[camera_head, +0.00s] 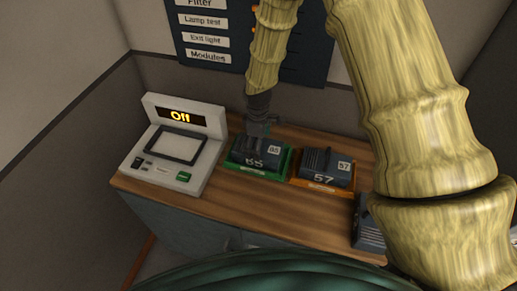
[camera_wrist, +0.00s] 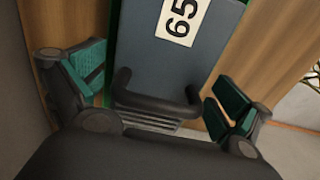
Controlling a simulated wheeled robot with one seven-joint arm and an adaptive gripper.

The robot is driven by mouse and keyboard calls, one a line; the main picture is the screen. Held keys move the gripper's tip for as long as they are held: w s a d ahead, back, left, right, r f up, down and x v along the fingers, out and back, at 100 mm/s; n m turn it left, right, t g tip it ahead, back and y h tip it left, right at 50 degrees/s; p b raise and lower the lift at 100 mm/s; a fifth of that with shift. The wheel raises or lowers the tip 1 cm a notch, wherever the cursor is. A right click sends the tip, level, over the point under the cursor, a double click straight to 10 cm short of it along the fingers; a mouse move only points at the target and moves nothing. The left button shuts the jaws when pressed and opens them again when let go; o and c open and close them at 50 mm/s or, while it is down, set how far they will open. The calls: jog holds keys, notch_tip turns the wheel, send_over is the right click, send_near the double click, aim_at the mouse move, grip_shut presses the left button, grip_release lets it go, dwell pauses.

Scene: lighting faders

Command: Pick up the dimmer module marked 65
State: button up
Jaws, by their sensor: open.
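The dimmer module marked 65 (camera_wrist: 165,55) is dark blue-grey with a white label and fills the middle of the wrist view. Its dark handle (camera_wrist: 155,102) lies between my fingers. In the head view the module (camera_head: 246,155) sits in a green tray (camera_head: 285,163) on the wooden counter. My gripper (camera_head: 262,132) is above it, partly covering it. In the wrist view my gripper (camera_wrist: 158,90) is open, with one teal-padded finger on each side of the module. I cannot tell whether either finger touches it.
Module 57 (camera_head: 326,166) sits in an orange tray (camera_head: 305,183) just to the right. Another dark module (camera_head: 367,228) is at the counter's right front. A console reading Off (camera_head: 172,148) stands on the left. A labelled panel (camera_head: 205,55) hangs behind.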

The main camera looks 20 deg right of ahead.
jog(key=shift+f+p, duration=0.3)
jog(key=shift+f, duration=0.7)
jog(key=c, duration=1.5)
jog(key=shift+w+r, duration=0.1)
jog(key=shift+r, duration=0.15)
